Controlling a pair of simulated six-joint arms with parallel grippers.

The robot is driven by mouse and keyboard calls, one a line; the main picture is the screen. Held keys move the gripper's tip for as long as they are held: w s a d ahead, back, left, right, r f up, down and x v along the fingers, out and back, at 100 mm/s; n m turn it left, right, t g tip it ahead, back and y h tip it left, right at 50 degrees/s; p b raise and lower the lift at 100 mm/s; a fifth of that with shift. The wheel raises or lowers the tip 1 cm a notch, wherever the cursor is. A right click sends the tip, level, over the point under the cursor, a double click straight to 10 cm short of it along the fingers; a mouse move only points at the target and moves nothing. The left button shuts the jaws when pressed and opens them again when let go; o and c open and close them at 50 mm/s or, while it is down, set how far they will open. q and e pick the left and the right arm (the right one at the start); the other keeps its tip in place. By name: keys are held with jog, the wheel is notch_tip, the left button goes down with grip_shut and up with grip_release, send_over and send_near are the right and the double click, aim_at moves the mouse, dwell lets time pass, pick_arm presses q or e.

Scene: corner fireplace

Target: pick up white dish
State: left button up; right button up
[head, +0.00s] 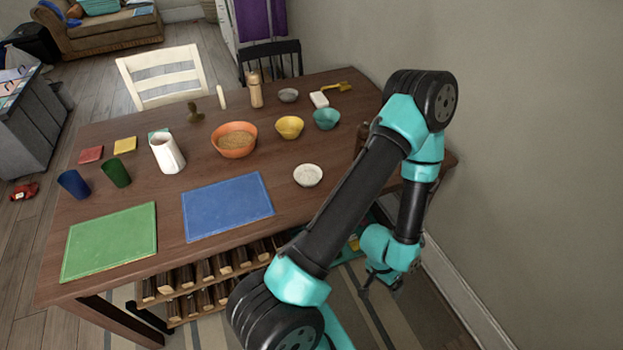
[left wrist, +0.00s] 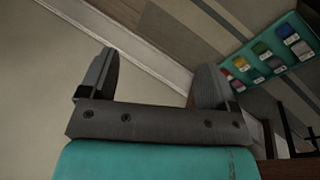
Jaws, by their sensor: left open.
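The white dish (head: 308,175), small, round and shallow, sits on the wooden table (head: 320,205) near its front edge, right of the blue placemat. My left gripper (head: 381,285) hangs low beyond the table's front right edge, below and to the right of the dish and well apart from it. In the left wrist view its two fingers (left wrist: 157,68) are spread with nothing between them. The dish is not visible in the left wrist view. My right gripper is not in view.
A blue placemat (head: 228,206) and green placemat (head: 110,242) lie left of the dish. An orange bowl (head: 234,148), yellow bowl (head: 289,127) and teal bowl (head: 326,119) stand behind it. A grey wall (head: 540,170) bounds the right side. My arm covers part of the table's right end.

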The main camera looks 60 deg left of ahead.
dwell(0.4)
pick_arm(q)
jog(key=c, duration=0.9)
jog(key=shift+c, duration=0.2)
